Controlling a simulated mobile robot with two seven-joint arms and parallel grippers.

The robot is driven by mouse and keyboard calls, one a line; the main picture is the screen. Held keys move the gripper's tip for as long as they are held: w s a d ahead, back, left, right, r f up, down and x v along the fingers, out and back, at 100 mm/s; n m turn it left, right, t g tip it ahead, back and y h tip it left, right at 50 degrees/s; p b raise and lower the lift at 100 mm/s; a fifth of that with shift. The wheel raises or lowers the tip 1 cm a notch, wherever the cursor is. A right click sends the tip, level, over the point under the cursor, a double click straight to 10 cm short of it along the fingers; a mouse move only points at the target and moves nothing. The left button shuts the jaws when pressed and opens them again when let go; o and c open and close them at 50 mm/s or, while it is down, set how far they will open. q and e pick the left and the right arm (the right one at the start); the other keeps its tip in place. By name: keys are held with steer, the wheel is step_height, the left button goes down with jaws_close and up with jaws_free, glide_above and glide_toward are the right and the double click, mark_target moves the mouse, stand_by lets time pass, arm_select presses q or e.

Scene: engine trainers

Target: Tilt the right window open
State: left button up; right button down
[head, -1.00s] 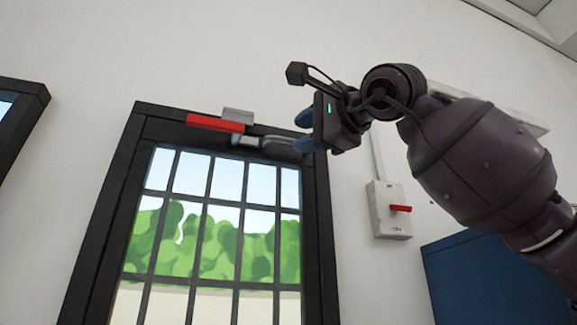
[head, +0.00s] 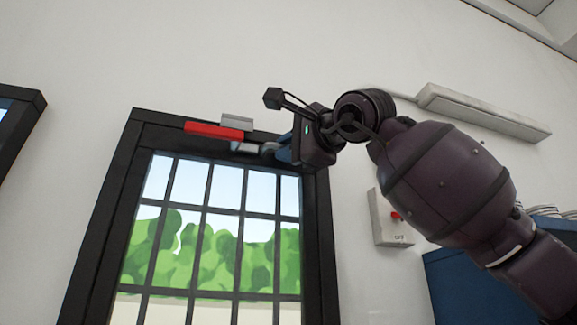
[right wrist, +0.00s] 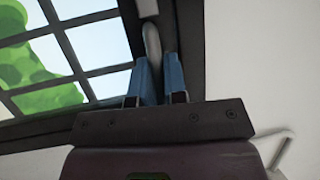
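The window (head: 215,225) has a dark frame and a barred pane, with trees and sky showing through. A grey handle (head: 250,148) sits at its top edge, by a red bar (head: 213,131) and a small grey block (head: 237,121). My right gripper (head: 277,150) is at the right end of the handle. In the right wrist view the handle (right wrist: 152,38) runs between the two blue fingers of that gripper (right wrist: 157,60), which look closed on it; the contact itself is partly hidden. The window looks shut in its frame. My left gripper is not in view.
A wall switch box (head: 389,228) with a red lever is right of the window, partly behind my right arm. A long pale wall fitting (head: 485,112) is at upper right. A blue cabinet (head: 445,285) stands at lower right. Another dark frame (head: 22,120) is at far left.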

steer(key=s+d+f+y+b, duration=0.1)
steer(key=s+d+f+b, duration=0.1)
steer(key=s+b, duration=0.2)
steer(key=s+d+f+n+t+y+b, duration=0.1)
steer(key=s+b, duration=0.3)
steer(key=s, duration=0.5)
steer(key=shift+s+d+f+n+t+b, duration=0.25)
steer(key=shift+d+f+n+t+b, duration=0.1)
steer(key=shift+d+f, duration=0.3)
steer(key=c, duration=1.2)
jaws_free()
steer(key=shift+d, duration=0.1)
